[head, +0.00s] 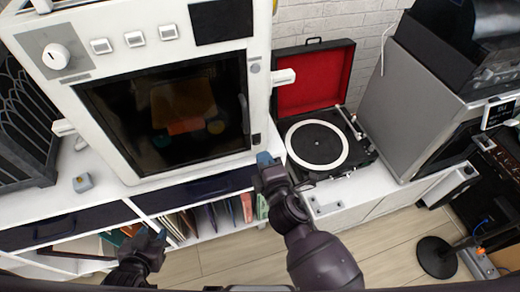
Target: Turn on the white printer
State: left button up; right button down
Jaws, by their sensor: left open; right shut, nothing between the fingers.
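The white printer (262,100) is a large boxy machine standing on a white cabinet in the left half of the head view. Its front has a dark window (165,115), a round knob (56,56), several small square buttons (135,39) and a dark screen (221,20). A small dark switch-like part (256,139) shows low on its right front edge. My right gripper (266,158) is shut and empty just below that part; whether it touches the printer cannot be told. My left gripper (151,236) is open and empty, low in front of the cabinet shelves.
A record player (318,145) with an open red-lined lid stands right of the printer. A grey machine (410,105) stands further right. Books (225,212) fill the shelf below. Wooden floor (385,240) lies in front.

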aim_at(258, 145)
jog(key=x, duration=0.3)
pick_arm(q)
jog(key=shift+s+f, duration=0.25)
jog(key=shift+s, duration=0.05)
pick_arm(e)
jog(key=shift+w+a, duration=0.1)
jog(key=shift+w, duration=0.2)
jog(key=shift+w+f, duration=0.1)
jog(key=shift+w, duration=0.1)
pick_arm(q)
jog(key=shift+w+r, duration=0.1)
pick_arm(e)
jog(key=shift+s, duration=0.15)
